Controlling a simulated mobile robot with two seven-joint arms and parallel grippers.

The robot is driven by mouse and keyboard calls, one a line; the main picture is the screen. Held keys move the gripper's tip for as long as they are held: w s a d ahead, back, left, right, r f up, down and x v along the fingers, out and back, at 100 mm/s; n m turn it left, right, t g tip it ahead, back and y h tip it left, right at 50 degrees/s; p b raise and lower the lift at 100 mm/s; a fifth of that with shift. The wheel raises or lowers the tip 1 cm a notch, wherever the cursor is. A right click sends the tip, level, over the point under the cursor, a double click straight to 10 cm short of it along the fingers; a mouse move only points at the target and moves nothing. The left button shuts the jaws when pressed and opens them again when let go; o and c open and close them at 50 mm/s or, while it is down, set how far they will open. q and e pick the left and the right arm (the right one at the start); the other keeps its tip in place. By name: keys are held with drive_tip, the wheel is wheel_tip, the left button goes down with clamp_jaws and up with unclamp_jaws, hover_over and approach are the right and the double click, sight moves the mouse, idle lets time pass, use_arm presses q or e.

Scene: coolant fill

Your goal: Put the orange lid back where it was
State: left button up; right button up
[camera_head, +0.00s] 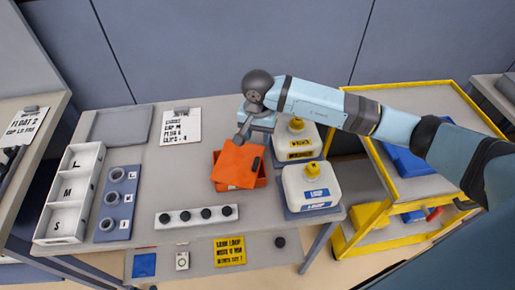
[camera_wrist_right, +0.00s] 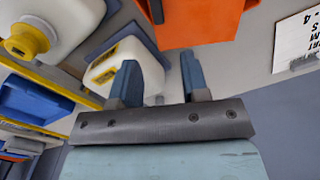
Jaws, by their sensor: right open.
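The orange lid (camera_head: 236,166) lies over the orange box (camera_head: 261,183) in the middle of the table. It looks skewed, and part of the box shows at its right and front. Whether it is seated cannot be told. A dark piece (camera_head: 256,164) shows at the lid's right edge. My right gripper (camera_head: 242,137) is at the lid's back edge, open and with nothing seen between its fingers. In the right wrist view the fingers (camera_wrist_right: 160,82) stand apart, and an orange surface (camera_wrist_right: 200,22) is beyond them. My left gripper is not in view.
Two white jugs with yellow caps, one at the back (camera_head: 299,140) and one in front (camera_head: 312,187), stand close to the box's right. A strip with black knobs (camera_head: 196,216) lies in front. A white compartment tray (camera_head: 72,192) is left. A yellow-edged cart (camera_head: 432,178) stands right.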

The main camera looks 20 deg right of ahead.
wheel_tip(320, 180, up, 4)
drive_tip(key=shift+r+b, duration=0.1)
drive_tip(key=shift+b, duration=0.2)
idle(0.4)
